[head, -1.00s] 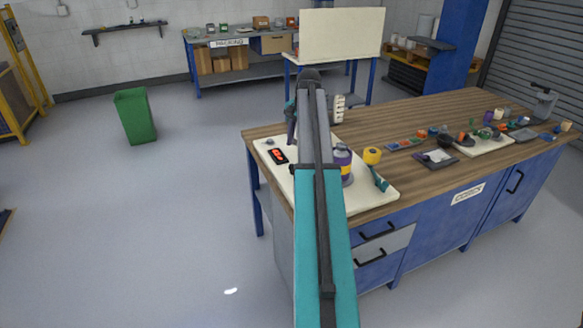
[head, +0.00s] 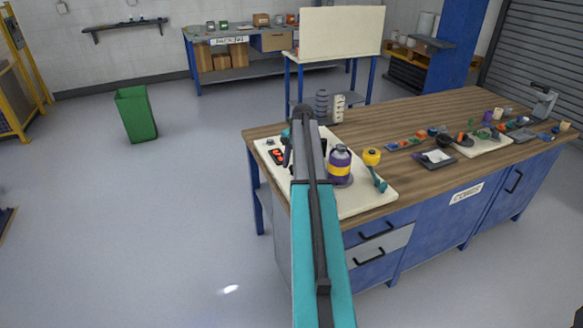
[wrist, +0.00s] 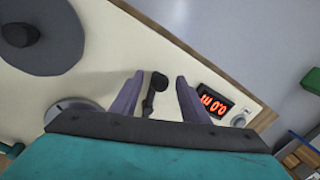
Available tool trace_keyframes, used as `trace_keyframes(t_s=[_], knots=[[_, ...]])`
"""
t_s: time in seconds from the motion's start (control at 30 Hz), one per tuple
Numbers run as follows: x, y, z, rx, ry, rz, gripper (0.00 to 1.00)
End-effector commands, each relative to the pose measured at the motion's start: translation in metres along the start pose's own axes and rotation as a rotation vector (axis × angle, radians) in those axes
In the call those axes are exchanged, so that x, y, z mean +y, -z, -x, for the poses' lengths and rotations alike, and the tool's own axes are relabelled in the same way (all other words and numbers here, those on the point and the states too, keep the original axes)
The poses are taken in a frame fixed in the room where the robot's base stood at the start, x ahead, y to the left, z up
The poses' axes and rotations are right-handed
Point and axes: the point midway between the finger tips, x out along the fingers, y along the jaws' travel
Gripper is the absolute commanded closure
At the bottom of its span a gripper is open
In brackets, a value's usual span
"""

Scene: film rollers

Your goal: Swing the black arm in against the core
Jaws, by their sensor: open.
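In the wrist view the black arm (wrist: 149,103), with a round black knob (wrist: 158,82), stands between the two purple fingers of my gripper (wrist: 160,78). The fingers are apart; I cannot tell whether either touches it. In the head view my own arm hides most of this spot and much of my gripper. A purple roll with a yellow band (head: 340,168), perhaps the core, stands upright on the cream board (head: 360,203), right of my arm. A large dark grey disc with a hub (wrist: 48,62) fills the upper left of the wrist view.
A red-digit display (head: 277,157) lies on the board; it shows in the wrist view (wrist: 213,104) right of the fingers. A yellow roller (head: 372,157) on a teal arm (head: 378,180) stands at the board's right. A grey stack (head: 321,106) stands behind.

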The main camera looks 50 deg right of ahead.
Motion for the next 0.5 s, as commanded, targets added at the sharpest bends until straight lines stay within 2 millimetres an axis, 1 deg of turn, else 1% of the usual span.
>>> trace_keyframes(t_s=[0.13,0.43,0.47,0.5], knots=[[0.0001,-0.0002,-0.0062,-0.001,-0.001,0.000,0.59],[0.0002,0.0000,-0.0072,0.000,0.000,0.000,0.59],[0.0002,0.0000,-0.0072,0.000,0.000,0.000,0.62],[0.0002,0.0000,-0.0072,0.000,0.000,0.000,0.69]])
